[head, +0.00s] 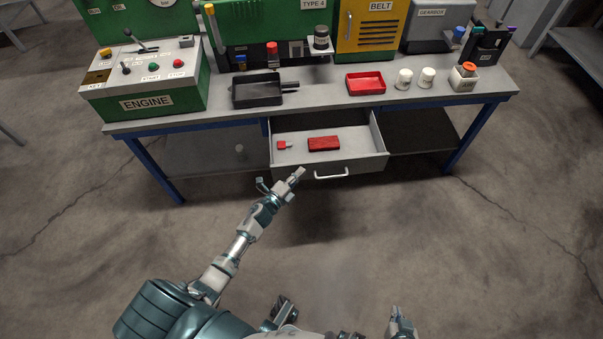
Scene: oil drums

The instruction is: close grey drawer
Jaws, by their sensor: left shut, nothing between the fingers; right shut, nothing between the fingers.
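The grey drawer (360,164) hangs open under the middle of the workbench, pulled out toward me. Its front has a pale bar handle (331,175). Inside lie a red box (324,143) and a small red piece (284,145). My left gripper (298,173) is shut and empty. Its tip overlaps the left part of the drawer front in the picture, left of the handle; I cannot tell whether it touches. My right gripper (402,317) is low at the bottom edge of the view, shut and empty, away from the drawer.
The workbench (310,103) carries a black tray (257,90), a red tray (365,83), two white cups (404,79), a white container with an orange top (463,77) and a green engine box (146,88). Blue legs stand at both ends. The floor in front is clear.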

